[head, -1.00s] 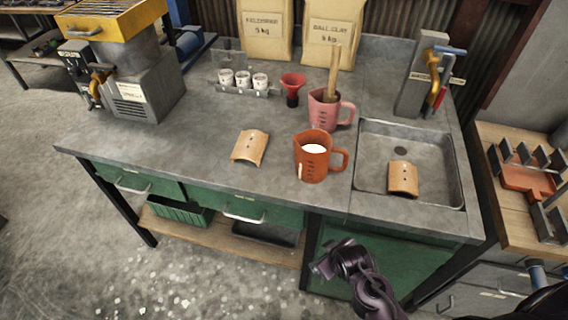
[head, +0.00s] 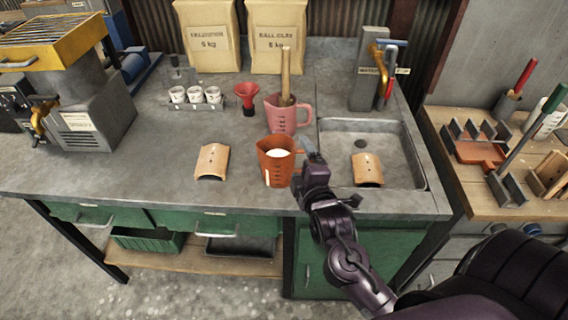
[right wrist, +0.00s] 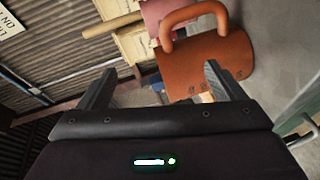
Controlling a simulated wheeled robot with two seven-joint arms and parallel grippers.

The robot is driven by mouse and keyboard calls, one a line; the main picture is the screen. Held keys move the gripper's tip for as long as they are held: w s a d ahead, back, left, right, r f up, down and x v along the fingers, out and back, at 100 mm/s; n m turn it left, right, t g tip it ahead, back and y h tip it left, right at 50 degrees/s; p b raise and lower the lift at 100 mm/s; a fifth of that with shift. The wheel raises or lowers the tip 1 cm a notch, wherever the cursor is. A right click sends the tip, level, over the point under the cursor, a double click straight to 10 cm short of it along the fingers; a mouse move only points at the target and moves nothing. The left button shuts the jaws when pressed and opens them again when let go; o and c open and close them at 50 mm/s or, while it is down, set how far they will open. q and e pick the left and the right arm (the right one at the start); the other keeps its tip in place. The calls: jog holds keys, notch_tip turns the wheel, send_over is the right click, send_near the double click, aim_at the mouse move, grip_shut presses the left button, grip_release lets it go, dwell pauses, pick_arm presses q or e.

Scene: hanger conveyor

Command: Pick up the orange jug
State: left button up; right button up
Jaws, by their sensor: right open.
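The orange jug (head: 274,164) stands upright near the front edge of the workbench, left of the sink, with white contents showing at its top. In the head view my right gripper (head: 310,155) is just right of the jug, over its handle side, and hides part of the handle. In the right wrist view the orange jug (right wrist: 206,68) with its handle (right wrist: 194,16) shows beyond the fingers, nearer the right finger. My right gripper (right wrist: 158,85) is open, with no object held between its fingers. My left gripper is not in view.
A pink jug (head: 290,118) with a wooden stick stands right behind the orange jug. A curved tan tile (head: 212,161) lies to its left; another tile (head: 367,169) is in the sink (head: 405,150). A red funnel (head: 247,95) and small white cups (head: 195,95) stand further back.

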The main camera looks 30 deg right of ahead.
jog(key=shift+n+t+h, duration=0.6)
jog(key=shift+n, duration=0.2)
jog(key=f, duration=0.2)
jog(key=d+f, duration=0.1)
jog(key=f, duration=0.3)
jog(key=shift+w+d+f, duration=0.2)
jog(key=shift+d+f, duration=0.05)
jog(key=shift+w+d+r+p, duration=0.25)
jog(key=shift+w+p, duration=0.1)
jog(key=shift+w, duration=0.2)
jog(key=p+x, duration=0.1)
jog(key=x, duration=0.5)
jog(key=shift+w+f, duration=0.1)
jog(key=shift+w, duration=0.15)
jog(key=shift+s, duration=0.1)
jog(key=shift+c, duration=0.4)
jog(key=c, duration=1)
jog(key=shift+c, duration=0.9)
